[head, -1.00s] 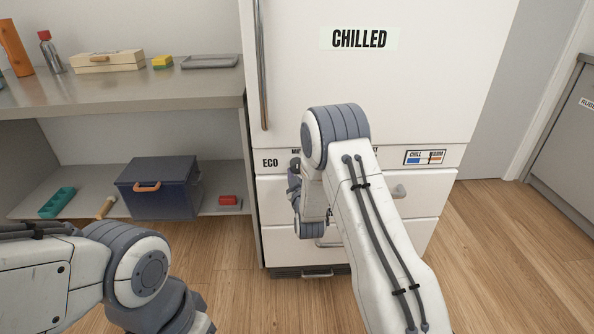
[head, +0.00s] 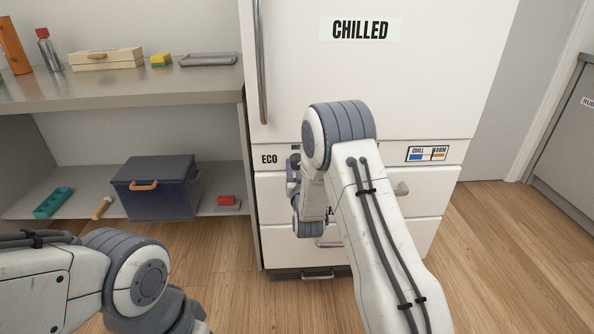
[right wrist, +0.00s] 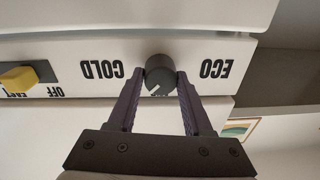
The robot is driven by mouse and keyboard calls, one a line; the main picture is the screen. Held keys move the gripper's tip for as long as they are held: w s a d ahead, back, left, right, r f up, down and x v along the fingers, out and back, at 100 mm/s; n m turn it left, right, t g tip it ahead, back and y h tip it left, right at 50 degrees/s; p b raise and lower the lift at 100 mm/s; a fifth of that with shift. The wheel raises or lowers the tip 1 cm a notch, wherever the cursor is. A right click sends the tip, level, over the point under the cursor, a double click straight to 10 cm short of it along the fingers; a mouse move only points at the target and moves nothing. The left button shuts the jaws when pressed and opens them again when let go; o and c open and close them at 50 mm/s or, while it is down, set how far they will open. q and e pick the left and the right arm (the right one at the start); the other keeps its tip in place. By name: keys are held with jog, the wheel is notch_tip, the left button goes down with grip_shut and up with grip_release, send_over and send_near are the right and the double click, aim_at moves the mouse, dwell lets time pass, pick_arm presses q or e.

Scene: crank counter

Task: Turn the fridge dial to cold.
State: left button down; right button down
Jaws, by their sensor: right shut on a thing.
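The fridge dial (right wrist: 160,75) is a round dark knob on the white panel, with a white mark on its face pointing down-left in the right wrist view. The upside-down COLD label (right wrist: 102,69) is left of it and the ECO label (right wrist: 215,69) right. My right gripper (right wrist: 167,80) is shut on the dial, with its purple fingers on either side. In the head view my right gripper (head: 293,170) is mostly hidden behind my arm, at the panel beside the ECO label (head: 269,159). My left gripper is out of view.
A yellow switch (right wrist: 24,76) sits by OFF and FAST labels in the right wrist view. Shelves (head: 130,97) stand left. The floor (head: 495,260) at right is clear.

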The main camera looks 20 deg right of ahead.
jog(key=shift+f+m+b, duration=0.1)
jog(key=shift+m+b, duration=0.55)
jog(key=shift+m, duration=1.05)
jog(key=shift+c, duration=1.6)
grip_release()
jog(key=shift+s, duration=0.1)
jog(key=p+v, duration=0.1)
jog(key=v, duration=0.9)
jog(key=shift+a+p, duration=0.2)
jog(key=shift+p, duration=0.1)
jog(key=shift+s, duration=0.15)
